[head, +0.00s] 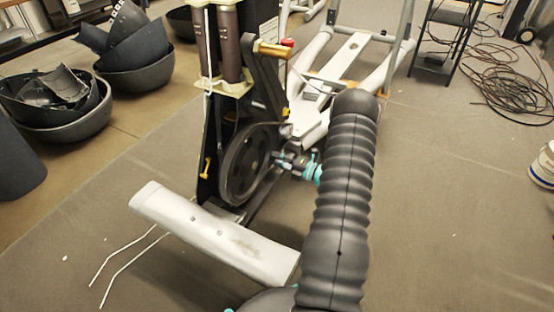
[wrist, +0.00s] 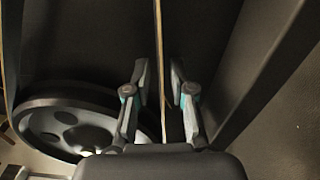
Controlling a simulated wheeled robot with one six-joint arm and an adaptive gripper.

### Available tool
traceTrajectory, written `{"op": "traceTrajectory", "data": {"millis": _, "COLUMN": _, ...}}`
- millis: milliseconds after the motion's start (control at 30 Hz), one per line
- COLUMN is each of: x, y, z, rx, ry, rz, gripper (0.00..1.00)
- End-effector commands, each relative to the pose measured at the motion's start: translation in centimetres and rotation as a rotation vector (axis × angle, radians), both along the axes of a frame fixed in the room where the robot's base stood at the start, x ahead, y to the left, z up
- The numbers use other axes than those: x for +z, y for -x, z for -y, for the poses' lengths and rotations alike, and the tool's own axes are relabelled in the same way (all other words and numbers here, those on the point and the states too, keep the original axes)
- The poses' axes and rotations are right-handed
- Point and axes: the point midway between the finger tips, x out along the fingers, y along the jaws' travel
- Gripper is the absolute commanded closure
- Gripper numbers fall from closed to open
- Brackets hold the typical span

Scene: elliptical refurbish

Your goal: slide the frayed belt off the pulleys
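The elliptical's large dark pulley wheel (head: 248,165) stands upright on the machine's frame in the head view. It also shows at the lower left of the wrist view (wrist: 75,125). A thin belt strand (wrist: 160,45), dark with pale tan edges, runs down the wrist view between the two fingers. My gripper (head: 287,157) is just right of the pulley in the head view. In the wrist view my gripper (wrist: 160,88) has its fingers apart on either side of the strand, with gaps visible.
A white foot bar (head: 215,232) lies low in front of the pulley. Dark shell covers (head: 60,105) are stacked at left. A black step stand (head: 445,40) and coiled cables (head: 510,80) are at back right. The floor at right is mostly clear.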

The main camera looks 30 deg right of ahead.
Motion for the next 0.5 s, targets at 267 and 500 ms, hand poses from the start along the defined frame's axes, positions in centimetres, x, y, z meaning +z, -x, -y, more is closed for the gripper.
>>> {"op": "traceTrajectory", "data": {"millis": 267, "x": 0.01, "y": 0.0, "z": 0.0, "rx": 0.0, "ry": 0.0, "rz": 0.0, "gripper": 1.0}}
{"op": "traceTrajectory", "data": {"millis": 500, "x": 0.03, "y": 0.0, "z": 0.01, "rx": 0.0, "ry": -0.001, "rz": 0.001, "gripper": 1.0}}
